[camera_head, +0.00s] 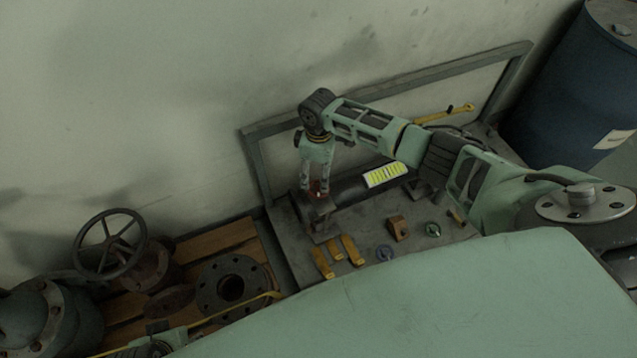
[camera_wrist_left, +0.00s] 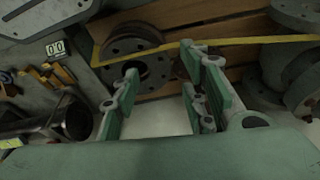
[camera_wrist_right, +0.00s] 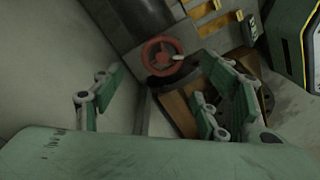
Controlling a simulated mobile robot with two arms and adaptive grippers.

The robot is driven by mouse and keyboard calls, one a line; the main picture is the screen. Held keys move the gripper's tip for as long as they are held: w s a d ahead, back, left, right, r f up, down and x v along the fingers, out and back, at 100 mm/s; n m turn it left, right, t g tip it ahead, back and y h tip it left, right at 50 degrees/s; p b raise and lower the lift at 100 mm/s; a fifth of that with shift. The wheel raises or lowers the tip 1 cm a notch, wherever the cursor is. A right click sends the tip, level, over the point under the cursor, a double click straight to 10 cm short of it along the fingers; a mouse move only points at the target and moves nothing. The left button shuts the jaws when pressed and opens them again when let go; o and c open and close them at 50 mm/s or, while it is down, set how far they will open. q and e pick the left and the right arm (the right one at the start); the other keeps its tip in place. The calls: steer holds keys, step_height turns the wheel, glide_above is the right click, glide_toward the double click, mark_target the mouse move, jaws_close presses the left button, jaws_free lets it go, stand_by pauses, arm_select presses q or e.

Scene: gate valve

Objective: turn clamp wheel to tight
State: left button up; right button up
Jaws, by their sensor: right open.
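The red clamp wheel (camera_wrist_right: 162,56) shows in the right wrist view, with a pale handle knob on its right side. In the head view, only a bit of red (camera_head: 318,188) shows at my right gripper, which hides most of the wheel. My right gripper (camera_head: 315,187) points down over the clamp end of the bench. In the right wrist view, its fingers (camera_wrist_right: 155,82) are spread, and the wheel lies beyond the gap, apparently not gripped. My left gripper (camera_wrist_left: 160,80) is open and empty above the flanged parts.
The grey bench (camera_head: 365,240) carries a dark pipe with a yellow-green label (camera_head: 385,174), yellow brackets (camera_head: 352,249) and small parts. A metal frame rises behind it. A pallet with a flange (camera_head: 232,287) and dark handwheel (camera_head: 109,244) is at left; a blue drum (camera_head: 570,90) is at right.

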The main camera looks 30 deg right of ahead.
mark_target(319, 187)
step_height(319, 187, down, 5)
steer(key=shift+f+b, duration=0.15)
steer(key=shift+b, duration=0.8)
steer(key=shift+f, duration=0.75)
arm_select(q)
steer(key=v, duration=0.7)
steer(key=shift+w+r, duration=0.2)
steer(key=shift+r, duration=0.05)
steer(key=shift+a, duration=0.15)
arm_select(e)
steer(key=shift+r, duration=0.1)
steer(key=c, duration=1.1)
